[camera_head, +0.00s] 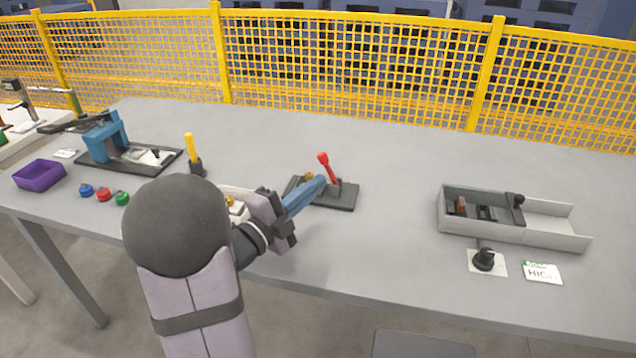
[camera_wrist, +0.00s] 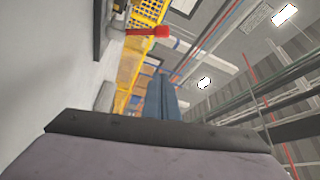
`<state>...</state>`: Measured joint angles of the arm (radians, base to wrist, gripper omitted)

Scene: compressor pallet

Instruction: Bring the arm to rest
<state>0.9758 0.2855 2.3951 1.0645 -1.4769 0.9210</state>
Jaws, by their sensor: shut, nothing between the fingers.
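My gripper (camera_head: 322,182) has blue fingers, which are shut with nothing between them. In the head view it reaches over the table from the lower left, its tips in front of the dark base plate (camera_head: 342,199) with the red-knobbed lever (camera_head: 327,165). I cannot tell whether the fingers touch that fixture. In the wrist view the blue fingers (camera_wrist: 161,95) point away from the camera, and the red knob (camera_wrist: 148,31) shows above them. The wrist view looks partly up at the ceiling.
The grey table (camera_head: 390,150) is clear between the lever and the grey box (camera_head: 470,215) at right. A black knob (camera_head: 484,260) and white card (camera_head: 542,272) lie in front. At left are a purple bin (camera_head: 39,175), coloured buttons (camera_head: 103,194) and a blue-framed fixture (camera_head: 103,137). Yellow fence (camera_head: 350,70) runs behind.

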